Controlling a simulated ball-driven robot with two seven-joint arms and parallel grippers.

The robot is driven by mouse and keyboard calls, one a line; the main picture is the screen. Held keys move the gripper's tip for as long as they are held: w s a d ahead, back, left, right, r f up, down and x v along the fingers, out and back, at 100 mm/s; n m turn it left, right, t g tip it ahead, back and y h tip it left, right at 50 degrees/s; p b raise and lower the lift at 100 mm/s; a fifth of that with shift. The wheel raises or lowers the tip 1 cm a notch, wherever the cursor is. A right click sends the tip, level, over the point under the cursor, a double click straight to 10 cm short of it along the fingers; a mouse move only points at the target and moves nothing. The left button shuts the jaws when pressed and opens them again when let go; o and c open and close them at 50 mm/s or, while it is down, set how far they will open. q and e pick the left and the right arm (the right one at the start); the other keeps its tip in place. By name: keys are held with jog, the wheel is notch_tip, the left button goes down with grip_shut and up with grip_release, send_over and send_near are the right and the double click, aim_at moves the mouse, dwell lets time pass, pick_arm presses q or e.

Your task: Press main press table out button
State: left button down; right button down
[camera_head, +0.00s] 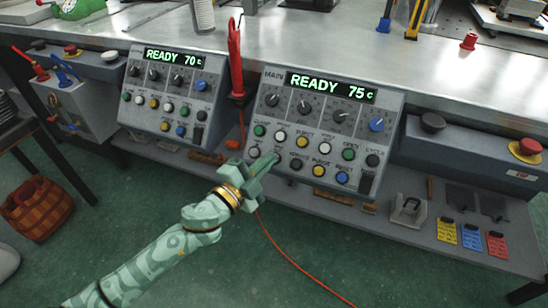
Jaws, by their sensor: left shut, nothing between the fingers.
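The main control panel (330,120) is grey, marked MAIN, and its display (331,87) reads READY 75 c. It has a row of knobs and two rows of round buttons in several colours. I cannot read a table out label for certain; most labels are tiny. My left gripper (272,161) is shut and empty, its fingertips at the lower button row, left side. They lie between a white button (254,152) and a black button (296,163), partly hiding the spot between. I cannot tell whether they touch the panel. My right gripper is not in view.
A second panel (165,90) reading READY 70 c stands to the left. A red-handled tool (236,55) hangs between the panels. A black button (433,122) and a red mushroom button (527,148) sit on the right. A shelf (385,226) with small parts runs below.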

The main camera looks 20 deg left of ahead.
pick_arm(q)
jog(key=shift+w+f, duration=0.25)
jog(key=shift+w, duration=0.05)
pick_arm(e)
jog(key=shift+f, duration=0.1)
